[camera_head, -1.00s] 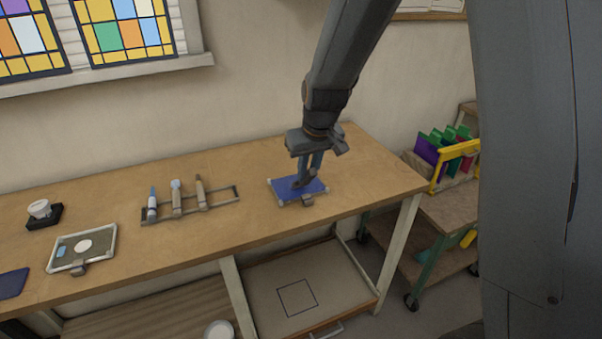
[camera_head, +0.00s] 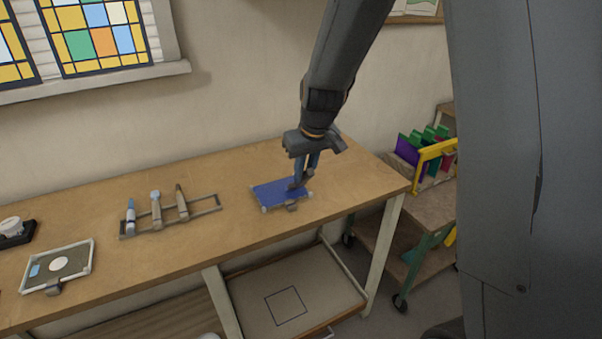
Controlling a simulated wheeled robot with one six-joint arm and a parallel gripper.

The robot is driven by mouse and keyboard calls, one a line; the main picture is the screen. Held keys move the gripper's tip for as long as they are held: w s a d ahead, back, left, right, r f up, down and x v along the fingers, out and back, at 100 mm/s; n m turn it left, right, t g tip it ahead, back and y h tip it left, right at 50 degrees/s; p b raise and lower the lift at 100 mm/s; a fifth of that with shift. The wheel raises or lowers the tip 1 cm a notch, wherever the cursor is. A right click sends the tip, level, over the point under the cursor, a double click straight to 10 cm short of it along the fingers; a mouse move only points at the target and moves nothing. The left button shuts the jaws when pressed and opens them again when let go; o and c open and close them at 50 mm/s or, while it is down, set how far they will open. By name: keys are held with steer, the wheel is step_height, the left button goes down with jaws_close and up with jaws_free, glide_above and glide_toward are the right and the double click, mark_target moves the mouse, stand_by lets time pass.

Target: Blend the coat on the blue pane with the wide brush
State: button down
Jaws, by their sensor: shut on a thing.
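The blue pane (camera_head: 270,194) lies flat on the workbench, held by small pale corner pieces and a grey clip at its front edge. My gripper (camera_head: 305,177) is over the pane's right part, pointing down. It is shut on a slim dark tool, which I take for the wide brush (camera_head: 296,187); its lower end is at or just above the glass. The jaws hide much of it, and I cannot tell whether it touches. Any coat on the glass is too small to make out.
A rack (camera_head: 205,211) with several slots holds three upright tools left of the pane. A framed tray (camera_head: 83,262) with a white disc and a black stand (camera_head: 18,240) are further left. A cart (camera_head: 425,208) with coloured panes stands right. Bare bench surrounds the pane.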

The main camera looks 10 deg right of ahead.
steer(key=w+d+r, duration=0.1)
steer(key=w, duration=0.5)
steer(key=shift+d, duration=0.2)
stand_by(0.9)
stand_by(0.5)
steer(key=shift+f, duration=0.25)
steer(key=shift+f, duration=0.25)
stand_by(0.5)
steer(key=s+a+p, duration=0.3)
steer(key=a+p, duration=0.1)
steer(key=a, duration=0.8)
steer(key=shift+s+a, duration=0.35)
steer(key=shift+a, duration=0.05)
stand_by(1.3)
